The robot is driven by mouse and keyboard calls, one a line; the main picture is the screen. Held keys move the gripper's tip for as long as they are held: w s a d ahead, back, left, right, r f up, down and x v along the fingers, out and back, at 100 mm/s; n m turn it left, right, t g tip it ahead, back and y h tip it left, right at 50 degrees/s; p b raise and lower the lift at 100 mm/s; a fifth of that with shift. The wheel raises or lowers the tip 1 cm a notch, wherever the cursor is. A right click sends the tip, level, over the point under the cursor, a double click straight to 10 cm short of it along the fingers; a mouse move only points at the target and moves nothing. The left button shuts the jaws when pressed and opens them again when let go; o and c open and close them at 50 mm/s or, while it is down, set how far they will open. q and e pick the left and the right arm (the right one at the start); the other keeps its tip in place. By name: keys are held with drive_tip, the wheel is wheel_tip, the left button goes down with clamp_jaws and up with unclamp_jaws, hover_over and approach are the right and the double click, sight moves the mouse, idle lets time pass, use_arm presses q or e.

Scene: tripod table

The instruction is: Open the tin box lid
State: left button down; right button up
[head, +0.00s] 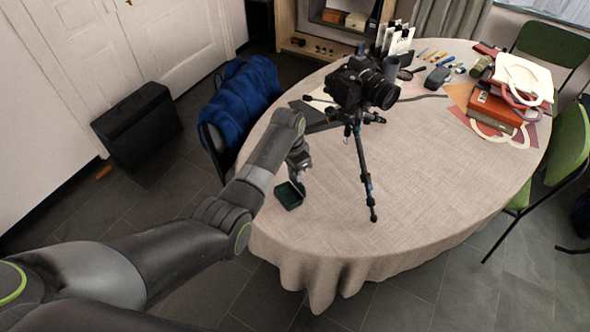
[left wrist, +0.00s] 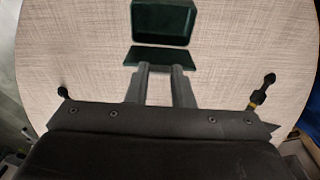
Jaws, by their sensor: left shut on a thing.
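The tin box (head: 288,197) is small and dark green and stands on the table near its left front edge. In the left wrist view its rounded body (left wrist: 162,22) is at the top, with the flat green lid (left wrist: 160,57) as a separate panel nearer to me. The lid appears swung up from the body at an angle. My left gripper (head: 297,177) is over the box, and its two fingers (left wrist: 162,70) meet the lid's near edge, shut on it. The exact contact at the fingertips is partly hidden. My right gripper is not in view.
A camera on a black tripod (head: 361,150) stands just right of the box. A chair with a blue jacket (head: 240,100) is at the table's left. Bags and books (head: 500,105) lie at the far right. The front middle of the table (head: 325,225) is clear.

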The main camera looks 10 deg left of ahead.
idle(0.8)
use_arm(q)
drive_tip(key=c, duration=1.2)
unclamp_jaws()
drive_tip(key=shift+c, duration=0.2)
wheel_tip(320, 180, up, 17)
drive_tip(key=s+a+p, duration=0.1)
drive_tip(key=p, duration=0.1)
drive_tip(key=shift+s+a+r+p, duration=0.15)
drive_tip(key=shift+r+p, duration=0.05)
drive_tip(key=shift+p, duration=0.1)
drive_tip(key=shift+f, duration=0.1)
